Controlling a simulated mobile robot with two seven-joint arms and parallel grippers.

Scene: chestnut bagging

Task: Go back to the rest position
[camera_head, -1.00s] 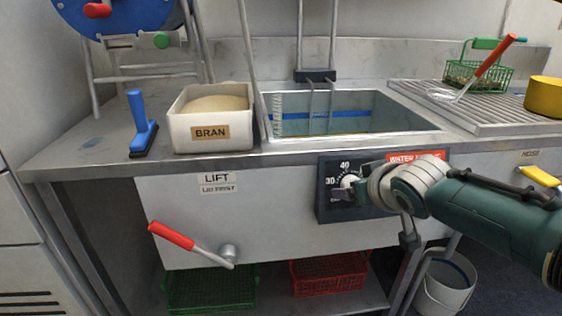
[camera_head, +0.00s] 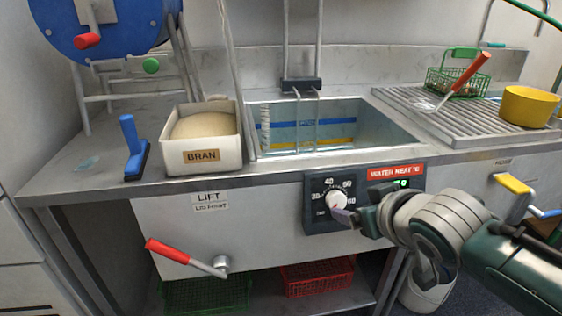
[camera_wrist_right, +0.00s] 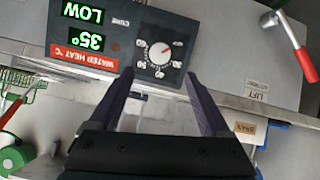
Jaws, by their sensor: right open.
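My right gripper (camera_head: 350,218) is open and empty, just in front of the water heat panel (camera_head: 316,222), below and right of its white dial (camera_head: 336,201). In the right wrist view its two dark fingers (camera_wrist_right: 160,95) are spread apart, with the dial (camera_wrist_right: 160,53) beyond them and clear of them. The panel's green display (camera_wrist_right: 83,28) appears upside down there and reads 35° and LOW. My left gripper is not in view.
A sink basin (camera_head: 385,132) is set in the steel counter. A red lift lever (camera_head: 168,251) and a yellow hose handle (camera_head: 513,184) stick out in front.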

